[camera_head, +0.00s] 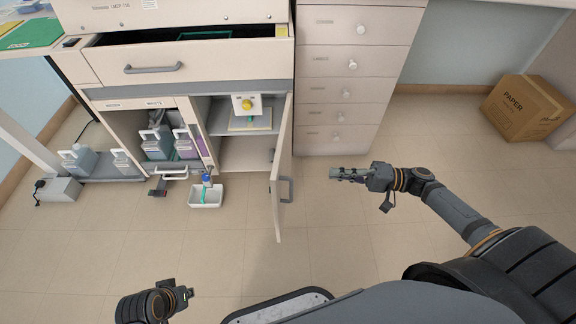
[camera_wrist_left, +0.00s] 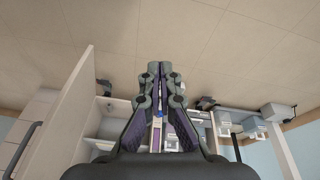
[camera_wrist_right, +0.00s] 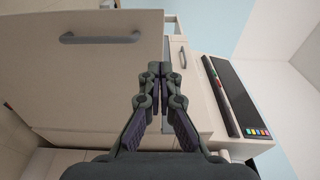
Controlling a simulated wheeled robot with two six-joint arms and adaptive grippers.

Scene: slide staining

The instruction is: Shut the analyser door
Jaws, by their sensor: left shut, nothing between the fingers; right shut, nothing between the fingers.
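The analyser door (camera_head: 283,165) is a tall pale panel below the drawer. It stands wide open, swung out toward me, with a grey handle (camera_head: 287,190) on its right face. It also shows at the left of the left wrist view (camera_wrist_left: 62,115) and appears as a large panel in the right wrist view (camera_wrist_right: 95,85). The analyser (camera_head: 190,65) has an open compartment left of the door. My right gripper (camera_head: 340,174) is shut and empty, right of the door and apart from it. My left gripper (camera_head: 187,294) is shut and empty, low and left of the door.
The analyser's wide top drawer (camera_head: 200,62) is partly pulled out. A white tray (camera_head: 206,197) with a blue-capped item is on the left, near bottles (camera_head: 157,143). A drawer cabinet (camera_head: 350,70) stands right of the door. A paper box (camera_head: 527,108) sits far right. Floor beside the door is clear.

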